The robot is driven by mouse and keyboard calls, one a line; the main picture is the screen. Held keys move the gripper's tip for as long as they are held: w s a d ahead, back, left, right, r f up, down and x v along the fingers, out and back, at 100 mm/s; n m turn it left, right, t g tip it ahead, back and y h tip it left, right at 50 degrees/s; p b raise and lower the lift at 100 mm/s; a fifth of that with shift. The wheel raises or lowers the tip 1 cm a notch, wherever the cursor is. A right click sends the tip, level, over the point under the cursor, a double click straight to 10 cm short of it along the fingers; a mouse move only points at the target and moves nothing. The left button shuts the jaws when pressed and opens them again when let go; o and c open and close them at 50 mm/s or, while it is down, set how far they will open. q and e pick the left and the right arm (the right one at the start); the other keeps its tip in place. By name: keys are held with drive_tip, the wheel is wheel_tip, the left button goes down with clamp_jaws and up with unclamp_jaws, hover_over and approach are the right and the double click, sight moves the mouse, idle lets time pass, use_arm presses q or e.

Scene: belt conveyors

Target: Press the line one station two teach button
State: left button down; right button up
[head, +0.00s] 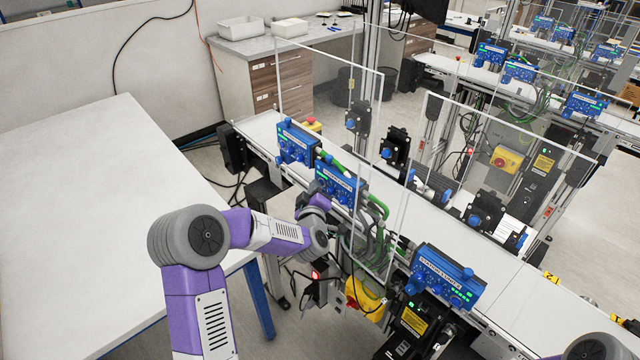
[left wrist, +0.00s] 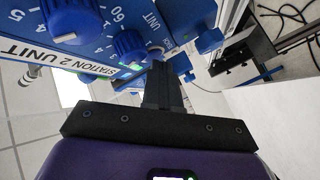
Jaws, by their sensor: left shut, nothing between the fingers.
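In the left wrist view, a blue control unit (left wrist: 88,35) labelled "STATION 2 UNIT" fills the upper left, with blue knobs and a small green light (left wrist: 136,66). My left gripper (left wrist: 159,68) is shut and empty. Its tips are close to the unit's lower edge, beside a small round button-like part (left wrist: 155,52); I cannot tell whether they touch. In the head view, my purple left hand (head: 314,206) is at the front of the middle blue unit (head: 342,184); its fingertips are hard to make out. The teach button's own label is not readable. My right gripper is out of view.
Other blue units stand on the near conveyor, one farther back (head: 297,143) and one nearer (head: 447,277). Clear panels (head: 312,85) rise behind them. Green hoses (head: 378,215) and a yellow box (head: 364,300) are below. A white table (head: 85,180) is at left.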

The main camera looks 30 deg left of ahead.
use_arm(q)
drive_tip(key=shift+s+a+b, duration=0.25)
drive_tip(key=shift+s+b, duration=0.2)
drive_tip(key=shift+s, duration=0.25)
drive_tip(key=shift+s+a+b, duration=0.3)
drive_tip(key=shift+s+b, duration=0.05)
drive_tip(key=shift+s, duration=0.45)
drive_tip(key=shift+s+a+b, duration=0.3)
drive_tip(key=shift+s+a, duration=0.05)
drive_tip(key=shift+s, duration=0.4)
drive_tip(key=shift+s+a+b, duration=0.3)
drive_tip(key=shift+s+b, duration=0.05)
drive_tip(key=shift+s, duration=0.45)
